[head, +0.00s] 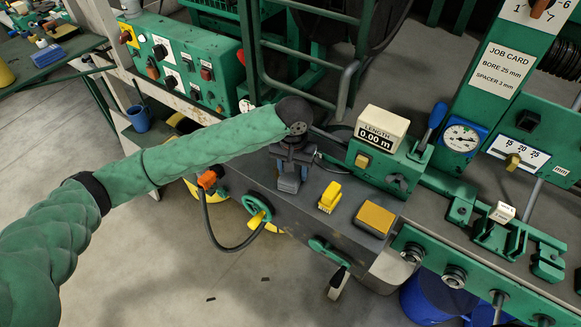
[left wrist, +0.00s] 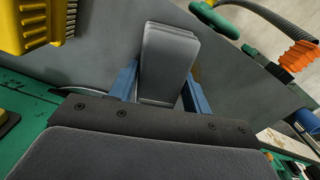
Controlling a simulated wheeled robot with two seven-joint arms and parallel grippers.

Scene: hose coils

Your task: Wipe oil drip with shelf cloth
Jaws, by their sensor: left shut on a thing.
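My left gripper (head: 289,176) is over the grey machine bed in the head view, pointing down. Its two blue fingers (left wrist: 162,84) are shut on a grey folded pad that looks like the cloth (left wrist: 168,58), also seen in the left wrist view. The cloth stands between the fingers over the dark grey top; whether it touches the surface is unclear. I cannot make out an oil drip for certain in either view. My right gripper is not in view.
A yellow brush (head: 330,197) and an orange-yellow pad (head: 375,218) lie right of the gripper on the bed (head: 325,239). The length counter (head: 381,133) stands behind them. An orange hose fitting (head: 208,179) and green handwheel (head: 257,212) are at the left edge.

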